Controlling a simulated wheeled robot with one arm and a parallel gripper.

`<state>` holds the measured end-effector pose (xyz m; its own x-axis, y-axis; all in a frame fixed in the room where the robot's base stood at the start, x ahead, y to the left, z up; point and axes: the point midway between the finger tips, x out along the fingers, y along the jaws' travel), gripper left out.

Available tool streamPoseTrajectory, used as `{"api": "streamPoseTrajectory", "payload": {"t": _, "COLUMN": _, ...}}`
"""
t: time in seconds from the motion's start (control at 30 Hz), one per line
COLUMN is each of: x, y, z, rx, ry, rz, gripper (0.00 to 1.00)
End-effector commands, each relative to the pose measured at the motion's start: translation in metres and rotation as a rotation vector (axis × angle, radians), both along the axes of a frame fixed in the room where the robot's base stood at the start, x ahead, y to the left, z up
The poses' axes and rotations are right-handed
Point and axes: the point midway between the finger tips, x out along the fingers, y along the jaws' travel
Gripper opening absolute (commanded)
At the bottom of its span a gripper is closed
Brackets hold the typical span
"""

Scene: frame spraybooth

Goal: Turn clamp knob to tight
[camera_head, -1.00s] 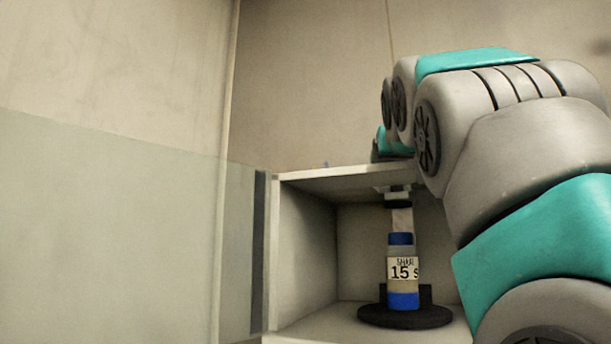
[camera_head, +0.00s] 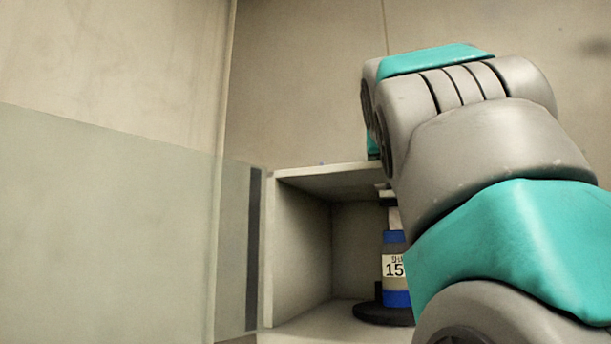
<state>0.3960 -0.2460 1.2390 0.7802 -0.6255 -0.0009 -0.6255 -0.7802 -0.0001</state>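A bottle (camera_head: 393,268) with blue bands and a label reading 15 stands upright on a round black base (camera_head: 373,312) inside an open cubby. A dark fitting with a pale piece below it (camera_head: 393,217) shows above the bottle. I cannot tell whether any of these parts is the clamp knob. My grey and teal arm fills the right side and covers the right part of the bottle and base. My gripper is not visible; it is outside the view or hidden behind the arm.
The open cubby (camera_head: 298,250) has pale walls, a top panel and a floor. A tiny blue thing shows at its top edge. A translucent panel (camera_head: 100,230) stands at the left, with a dark vertical strip (camera_head: 253,250) beside the cubby.

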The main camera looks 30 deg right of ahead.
Motion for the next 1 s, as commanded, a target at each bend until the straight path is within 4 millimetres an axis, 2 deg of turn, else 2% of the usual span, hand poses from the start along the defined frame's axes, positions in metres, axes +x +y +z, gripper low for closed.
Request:
{"api": "streamPoseTrajectory", "payload": {"t": 0.5, "x": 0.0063, "y": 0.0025, "z": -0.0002, "rx": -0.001, "ry": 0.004, "rz": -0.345, "gripper": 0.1}}
{"api": "streamPoseTrajectory", "payload": {"t": 1.0, "x": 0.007, "y": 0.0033, "z": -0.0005, "rx": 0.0, "ry": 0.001, "rz": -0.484, "gripper": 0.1}}
